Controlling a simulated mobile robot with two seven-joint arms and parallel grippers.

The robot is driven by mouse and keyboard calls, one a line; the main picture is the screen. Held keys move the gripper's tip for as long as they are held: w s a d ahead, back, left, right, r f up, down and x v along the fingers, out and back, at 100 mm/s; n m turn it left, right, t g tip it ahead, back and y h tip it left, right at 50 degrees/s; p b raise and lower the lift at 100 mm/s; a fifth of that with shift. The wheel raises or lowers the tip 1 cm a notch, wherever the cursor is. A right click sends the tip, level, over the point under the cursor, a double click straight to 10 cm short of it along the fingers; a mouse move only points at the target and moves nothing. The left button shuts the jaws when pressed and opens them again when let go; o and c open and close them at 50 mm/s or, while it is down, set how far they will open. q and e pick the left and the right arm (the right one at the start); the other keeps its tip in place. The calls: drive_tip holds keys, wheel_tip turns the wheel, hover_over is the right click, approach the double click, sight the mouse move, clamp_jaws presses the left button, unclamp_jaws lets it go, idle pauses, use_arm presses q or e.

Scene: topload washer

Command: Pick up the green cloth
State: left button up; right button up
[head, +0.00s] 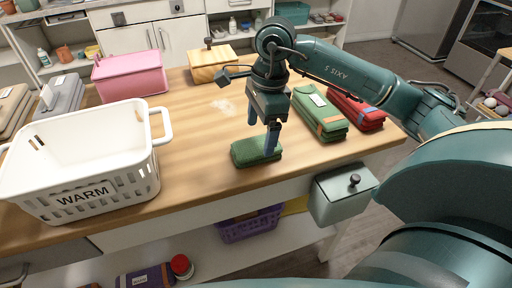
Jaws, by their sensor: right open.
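The folded dark green cloth (246,156) lies flat near the front edge of the wooden counter, right of the white basket. My right gripper (263,136) points down just over it, jaws open. One blue finger overlaps the cloth in the picture; whether it touches the cloth I cannot tell. The other finger shows behind it. My left gripper is out of view.
The white WARM basket (110,190) stands on the counter (195,140) at left. A pink bin (131,78) and wooden box (211,65) are behind. Banded green (313,108) and red (362,118) folded stacks lie at right. A grey box (342,195) hangs at the front.

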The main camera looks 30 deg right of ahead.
sight(257, 144)
drive_tip(key=f, duration=0.4)
drive_tip(key=shift+w+a+f, duration=0.25)
drive_tip(key=shift+w+a, duration=0.05)
drive_tip(key=c, duration=1.1)
